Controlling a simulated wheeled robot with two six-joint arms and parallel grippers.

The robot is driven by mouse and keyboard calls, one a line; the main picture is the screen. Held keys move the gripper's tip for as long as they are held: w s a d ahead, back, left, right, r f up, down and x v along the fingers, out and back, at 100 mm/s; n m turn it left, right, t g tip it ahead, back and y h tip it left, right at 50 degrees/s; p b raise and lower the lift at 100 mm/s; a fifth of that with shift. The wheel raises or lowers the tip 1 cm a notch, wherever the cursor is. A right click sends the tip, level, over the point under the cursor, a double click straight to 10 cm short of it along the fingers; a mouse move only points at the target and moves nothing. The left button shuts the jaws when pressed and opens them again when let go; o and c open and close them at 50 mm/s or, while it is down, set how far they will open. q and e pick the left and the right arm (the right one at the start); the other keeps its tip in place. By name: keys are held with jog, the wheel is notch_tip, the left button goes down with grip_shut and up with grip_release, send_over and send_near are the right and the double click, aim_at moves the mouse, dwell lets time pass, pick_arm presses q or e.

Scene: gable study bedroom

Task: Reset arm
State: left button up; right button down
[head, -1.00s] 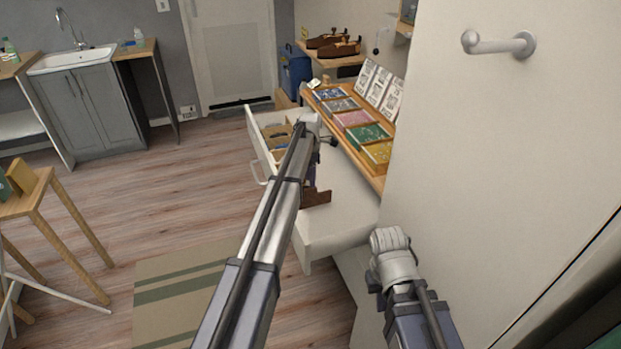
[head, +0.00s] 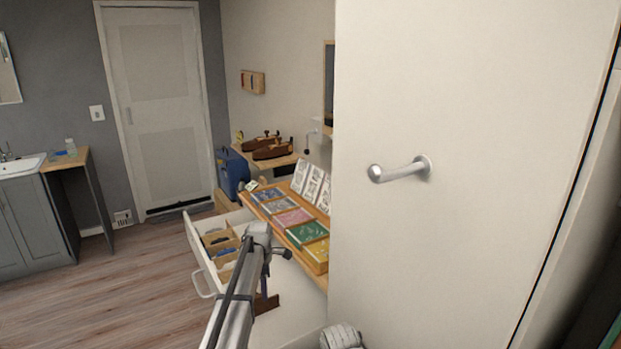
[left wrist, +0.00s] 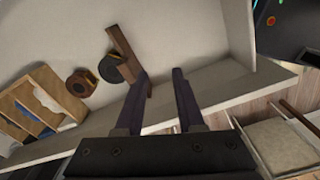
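My left arm reaches over the open white drawer (head: 196,262) in the head view. My left gripper (head: 264,282) points down into it, partly hidden by its own wrist. In the left wrist view its two dark fingers (left wrist: 160,78) stand apart with a clear gap and nothing between them. A dark brown wooden piece (left wrist: 124,52) lies in the drawer close to the left-hand finger; I cannot tell whether they touch. Of my right arm only a pale rounded part shows at the bottom edge of the head view; the right gripper is out of sight.
A wooden divider tray (left wrist: 42,98) and two round tape-like items (left wrist: 81,83) lie in the drawer. Colourful packs (head: 292,217) line the desk above. A tall white cabinet door with a handle (head: 400,171) fills the right. Floor at left (head: 110,300) is clear.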

pick_arm(q)
jog(key=s+d+m, duration=0.4)
jog(key=s+m, duration=0.4)
jog(key=s, duration=0.4)
jog(key=s+d+m, duration=0.4)
jog(key=s+m, duration=0.4)
jog(key=s, duration=0.4)
jog(key=s+d+r+m+y, duration=0.1)
jog(key=s+d+m, duration=0.3)
jog(key=s+m, duration=0.4)
jog(key=s+p, duration=0.1)
jog(key=s, duration=0.3)
jog(key=shift+s+m, duration=0.4)
jog(key=shift+r, duration=0.1)
